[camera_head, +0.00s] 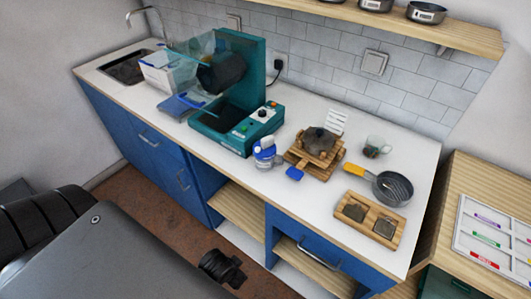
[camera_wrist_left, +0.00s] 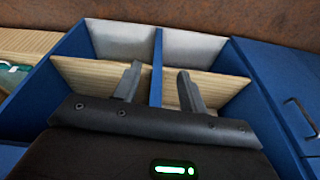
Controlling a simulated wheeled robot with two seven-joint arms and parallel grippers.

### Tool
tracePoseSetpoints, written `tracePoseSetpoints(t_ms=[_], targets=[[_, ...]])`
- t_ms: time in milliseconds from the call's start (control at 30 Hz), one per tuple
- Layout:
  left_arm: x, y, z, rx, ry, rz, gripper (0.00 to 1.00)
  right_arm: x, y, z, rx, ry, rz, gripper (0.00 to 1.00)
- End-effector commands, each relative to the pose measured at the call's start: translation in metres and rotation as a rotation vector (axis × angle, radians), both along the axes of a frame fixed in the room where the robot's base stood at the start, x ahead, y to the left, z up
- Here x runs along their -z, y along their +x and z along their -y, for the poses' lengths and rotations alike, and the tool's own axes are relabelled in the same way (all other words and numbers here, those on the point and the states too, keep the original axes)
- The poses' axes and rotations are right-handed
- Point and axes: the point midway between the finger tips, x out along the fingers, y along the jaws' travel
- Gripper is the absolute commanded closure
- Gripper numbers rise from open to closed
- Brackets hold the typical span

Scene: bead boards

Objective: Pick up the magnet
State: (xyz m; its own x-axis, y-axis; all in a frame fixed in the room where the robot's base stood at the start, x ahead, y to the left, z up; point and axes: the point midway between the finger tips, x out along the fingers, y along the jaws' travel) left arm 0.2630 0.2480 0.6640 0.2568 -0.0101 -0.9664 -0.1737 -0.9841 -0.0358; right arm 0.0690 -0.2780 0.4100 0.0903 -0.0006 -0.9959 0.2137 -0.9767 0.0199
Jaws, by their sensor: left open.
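I cannot pick out the magnet with certainty. A small blue piece (camera_head: 295,174) lies on the white counter (camera_head: 330,205), in front of a stacked wooden stand (camera_head: 314,155). A blue-and-white bottle (camera_head: 264,152) stands to its left. In the left wrist view my left gripper (camera_wrist_left: 160,70) is open, its two dark fingers apart with nothing between them. Behind the fingers are open blue cabinet compartments (camera_wrist_left: 158,62) with wooden shelves. My right gripper is in neither view.
A teal machine (camera_head: 232,118) and a clear bin (camera_head: 168,73) stand left on the counter. A sieve with yellow handle (camera_head: 392,188), a glass cup (camera_head: 376,146) and a wooden board (camera_head: 368,219) are right. A white tray with coloured sticks (camera_head: 476,227) lies on the side table.

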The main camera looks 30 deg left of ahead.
Motion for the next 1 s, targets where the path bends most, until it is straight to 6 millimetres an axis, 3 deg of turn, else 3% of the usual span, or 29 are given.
tracePoseSetpoints(t_ms=[33,167,300,800,1000], targets=[[-0.031,0.005,-0.002,-0.003,0.001,0.024,0.58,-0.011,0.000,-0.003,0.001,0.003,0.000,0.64],[-0.092,0.019,-0.007,-0.014,0.003,0.095,0.58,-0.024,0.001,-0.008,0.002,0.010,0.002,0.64],[-0.159,0.050,-0.021,-0.033,-0.006,0.271,0.58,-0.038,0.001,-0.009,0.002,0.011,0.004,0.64],[-0.263,0.172,-0.075,0.037,-0.217,0.976,0.58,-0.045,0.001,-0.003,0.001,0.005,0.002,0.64],[-0.304,0.193,-0.098,0.171,-0.355,1.184,0.58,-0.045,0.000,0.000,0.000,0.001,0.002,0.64]])
